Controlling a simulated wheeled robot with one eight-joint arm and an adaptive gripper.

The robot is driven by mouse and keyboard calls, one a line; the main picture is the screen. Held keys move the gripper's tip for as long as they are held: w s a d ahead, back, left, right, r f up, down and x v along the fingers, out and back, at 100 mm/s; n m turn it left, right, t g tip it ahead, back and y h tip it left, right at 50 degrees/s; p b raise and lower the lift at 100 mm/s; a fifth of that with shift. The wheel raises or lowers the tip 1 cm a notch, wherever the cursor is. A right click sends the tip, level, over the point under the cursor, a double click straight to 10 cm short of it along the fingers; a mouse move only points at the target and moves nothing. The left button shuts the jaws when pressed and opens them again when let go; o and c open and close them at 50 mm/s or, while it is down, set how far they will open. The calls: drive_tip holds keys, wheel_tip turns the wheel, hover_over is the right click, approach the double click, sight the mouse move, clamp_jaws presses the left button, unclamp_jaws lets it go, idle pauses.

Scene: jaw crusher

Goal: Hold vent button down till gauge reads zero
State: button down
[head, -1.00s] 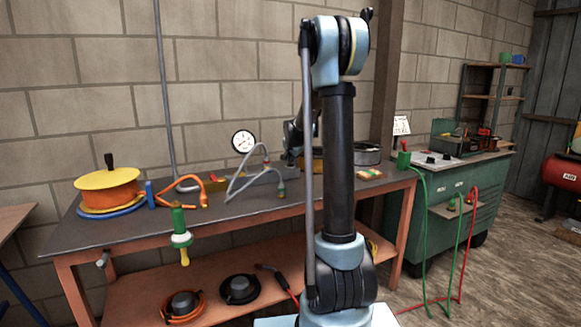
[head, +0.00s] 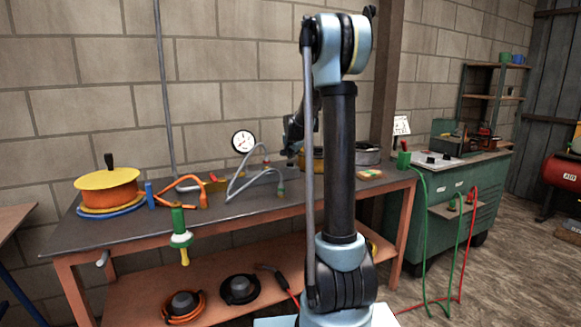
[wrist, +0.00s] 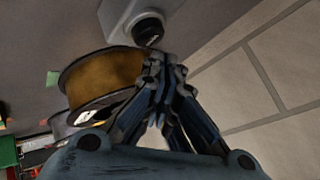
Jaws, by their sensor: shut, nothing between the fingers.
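The gauge (head: 243,141) is a round white dial with a black rim, at the wall behind the bench; its reading is too small to tell. In the wrist view a round black button (wrist: 148,30) sits on a light grey box (wrist: 118,14). I take it for the vent button. My gripper (wrist: 165,66) is shut and empty, its fingertips just below the button in the picture; I cannot tell whether they touch it. In the head view my gripper (head: 288,150) shows partly beside my arm, over the back of the bench. The button is not discernible there.
A brown spool (wrist: 105,75) stands close beside my fingers. Grey hoses (head: 250,180), orange hose (head: 190,182) and a yellow-topped reel (head: 108,180) lie on the bench (head: 125,228). A green cabinet stands right.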

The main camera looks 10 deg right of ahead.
sight(292, 163)
drive_tip(key=shift+r, duration=2.5)
drive_tip(key=shift+s, duration=0.35)
drive_tip(key=s+f+n+g, duration=0.2)
drive_tip(key=s+f+n, duration=0.1)
drive_tip(key=s, duration=1.3)
drive_tip(key=s+f+n+g, duration=0.2)
drive_tip(key=s, duration=1.4)
drive_tip(key=s+f+n+g, duration=0.1)
drive_tip(key=s+f, duration=0.3)
drive_tip(key=s, duration=0.4)
drive_tip(key=s+f+n+g, duration=0.1)
drive_tip(key=s+f+n, duration=0.1)
drive_tip(key=s+f, duration=0.3)
drive_tip(key=s+f+n+g+y, duration=0.1)
drive_tip(key=s+f, duration=0.3)
drive_tip(key=s, duration=0.6)
drive_tip(key=shift+s+a+f+n, duration=0.3)
drive_tip(key=shift+f+n, duration=0.1)
drive_tip(key=shift+n, duration=0.3)
